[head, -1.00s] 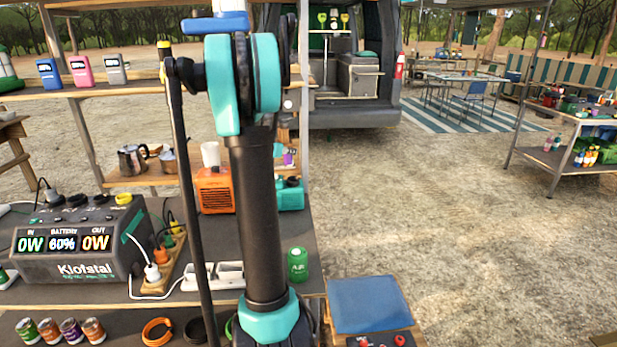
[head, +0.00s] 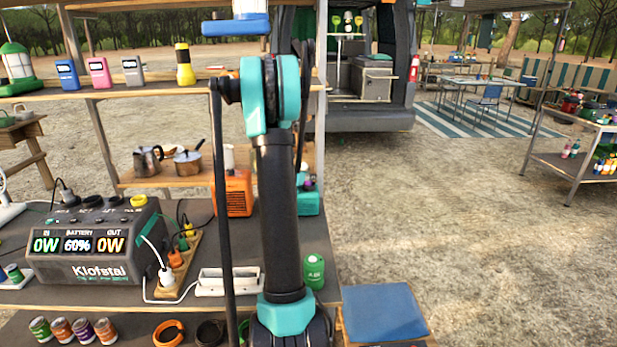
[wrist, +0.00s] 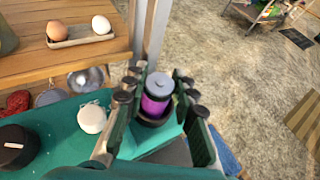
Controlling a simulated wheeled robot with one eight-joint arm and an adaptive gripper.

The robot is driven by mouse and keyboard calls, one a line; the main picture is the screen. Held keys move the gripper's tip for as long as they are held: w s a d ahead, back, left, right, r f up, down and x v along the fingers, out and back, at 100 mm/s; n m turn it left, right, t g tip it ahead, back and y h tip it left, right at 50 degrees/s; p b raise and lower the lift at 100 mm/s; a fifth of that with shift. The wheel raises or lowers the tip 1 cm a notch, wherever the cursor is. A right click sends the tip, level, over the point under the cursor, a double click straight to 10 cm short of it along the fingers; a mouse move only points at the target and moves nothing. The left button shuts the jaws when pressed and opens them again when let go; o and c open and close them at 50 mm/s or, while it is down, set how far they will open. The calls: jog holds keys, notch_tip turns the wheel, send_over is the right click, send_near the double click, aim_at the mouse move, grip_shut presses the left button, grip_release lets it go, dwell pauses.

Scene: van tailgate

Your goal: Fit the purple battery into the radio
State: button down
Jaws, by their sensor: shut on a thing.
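The purple battery (wrist: 157,96), a short cylinder with a grey cap and a purple band, is between the fingers of my gripper (wrist: 160,88), which is shut on it. The battery looks upright over a dark round ring on a teal case, apparently the radio (wrist: 60,140). I cannot tell whether its lower end is inside the ring or just above it. In the head view, a little purple of the battery (head: 309,184) shows just above the teal case (head: 309,204); my arm hides most of the case and gripper.
On the teal case are a white knob (wrist: 92,119) and a black knob (wrist: 16,147). An orange box (head: 232,194) stands left of it, a green can (head: 314,271) in front. A shelf holds an egg tray (wrist: 82,36). Open ground lies to the right.

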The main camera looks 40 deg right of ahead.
jog(key=shift+f, duration=0.15)
jog(key=c, duration=1.2)
grip_release()
jog(key=shift+s+a+r, duration=0.1)
jog(key=shift+a+r, duration=0.1)
jog(key=shift+r, duration=0.05)
jog(key=v, duration=1.2)
jog(key=s+a+f+m+y, duration=0.4)
jog(key=s+a+m, duration=0.3)
jog(key=a, duration=0.4)
jog(key=s+a+f+m+g+y, duration=0.1)
jog(key=s+a+f+m+y, duration=0.3)
jog(key=s+a+m, duration=0.4)
jog(key=s+a+f+m+y, duration=0.4)
jog(key=s+a+m, duration=0.4)
jog(key=a, duration=0.6)
jog(key=shift+s+f, duration=0.3)
jog(key=shift+f, duration=0.2)
